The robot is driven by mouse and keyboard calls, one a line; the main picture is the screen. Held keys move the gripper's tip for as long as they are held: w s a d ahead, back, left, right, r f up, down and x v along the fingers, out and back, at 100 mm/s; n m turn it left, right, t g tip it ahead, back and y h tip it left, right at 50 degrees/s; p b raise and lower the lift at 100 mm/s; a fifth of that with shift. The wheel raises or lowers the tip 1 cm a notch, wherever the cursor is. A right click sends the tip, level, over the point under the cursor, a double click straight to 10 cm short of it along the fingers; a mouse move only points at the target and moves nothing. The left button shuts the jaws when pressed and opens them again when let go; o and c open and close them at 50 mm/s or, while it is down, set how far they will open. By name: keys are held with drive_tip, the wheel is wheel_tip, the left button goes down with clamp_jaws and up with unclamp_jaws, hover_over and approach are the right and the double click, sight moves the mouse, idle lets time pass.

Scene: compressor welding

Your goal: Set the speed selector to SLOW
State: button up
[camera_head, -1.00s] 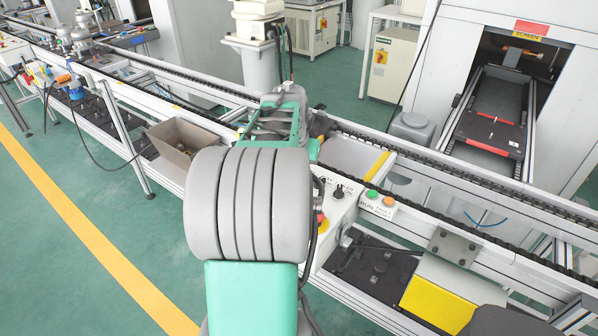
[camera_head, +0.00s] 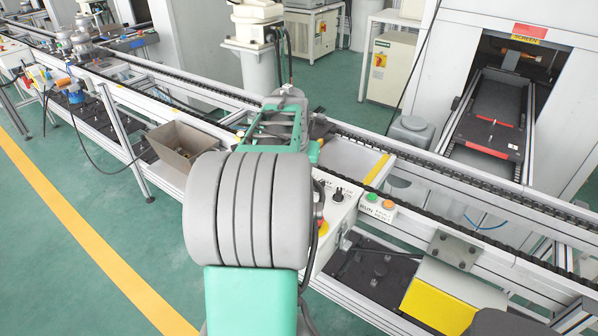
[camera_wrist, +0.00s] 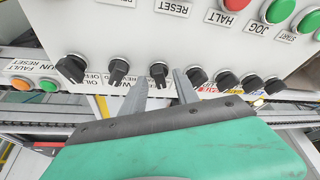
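The row of black selector knobs shows in the wrist view on a light control panel (camera_wrist: 120,28). My gripper (camera_wrist: 160,80) reaches toward this row with its two grey fingers apart. One black knob (camera_wrist: 159,74) lies between the fingertips in the picture; I cannot tell whether they touch it. Another knob (camera_wrist: 117,71) is just left of the fingers, and one more (camera_wrist: 197,76) is just right. Labels below the knobs are partly hidden by the fingers and green gripper body, so I cannot read which knob is the speed selector. In the head view my arm hides the gripper.
Red HALT (camera_wrist: 231,5) and green JOG (camera_wrist: 274,11) buttons sit above the knobs. Orange (camera_wrist: 21,84) and green (camera_wrist: 48,86) buttons are at far left. In the head view, a conveyor rail (camera_head: 440,190) runs behind the control box, and a grey bin (camera_head: 180,145) stands left.

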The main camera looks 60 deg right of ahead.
drive_tip(key=v, duration=0.7)
drive_tip(key=shift+r+b, duration=0.35)
drive_tip(key=shift+b, duration=0.05)
drive_tip(key=shift+a, duration=0.15)
